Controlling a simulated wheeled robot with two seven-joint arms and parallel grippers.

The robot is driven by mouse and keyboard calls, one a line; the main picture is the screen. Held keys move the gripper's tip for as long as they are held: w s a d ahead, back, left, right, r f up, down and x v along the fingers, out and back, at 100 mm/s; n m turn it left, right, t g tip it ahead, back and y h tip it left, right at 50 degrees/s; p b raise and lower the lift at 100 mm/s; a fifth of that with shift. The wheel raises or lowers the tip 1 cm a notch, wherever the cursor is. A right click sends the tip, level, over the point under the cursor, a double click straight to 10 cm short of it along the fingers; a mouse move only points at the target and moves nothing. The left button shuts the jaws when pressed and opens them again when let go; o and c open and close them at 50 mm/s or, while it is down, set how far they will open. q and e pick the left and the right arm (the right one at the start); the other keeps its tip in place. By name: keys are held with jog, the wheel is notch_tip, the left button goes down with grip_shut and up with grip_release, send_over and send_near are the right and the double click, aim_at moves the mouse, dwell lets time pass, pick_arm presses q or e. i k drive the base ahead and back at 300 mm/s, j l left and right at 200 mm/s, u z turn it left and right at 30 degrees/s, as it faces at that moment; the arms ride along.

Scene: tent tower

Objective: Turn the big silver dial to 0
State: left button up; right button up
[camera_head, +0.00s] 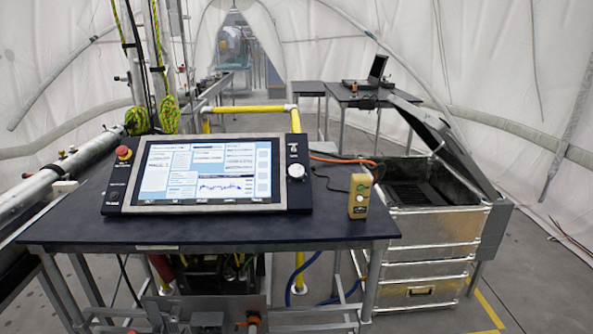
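The big silver dial (296,171) is a round, light-coloured knob on the black right-hand side panel of a console (207,174). The console's wide screen is lit and shows charts and text. The console lies tilted on a dark table (250,232). The dial's markings and its setting are too small to read. A smaller knob sits above it on the same side panel. Neither of my grippers is in view, and nothing covers the dial.
A red emergency button (124,153) is at the console's upper left. A yellow handheld box (359,196) stands right of the console, with an orange cable behind it. An open metal case (431,235) stands right of the table. The table's front strip is clear.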

aim_at(295, 172)
jog(key=i+j+z, duration=0.1)
jog(key=j, duration=0.55)
jog(key=i+j, duration=0.1)
jog(key=j, duration=0.55)
jog(key=z, duration=1.55)
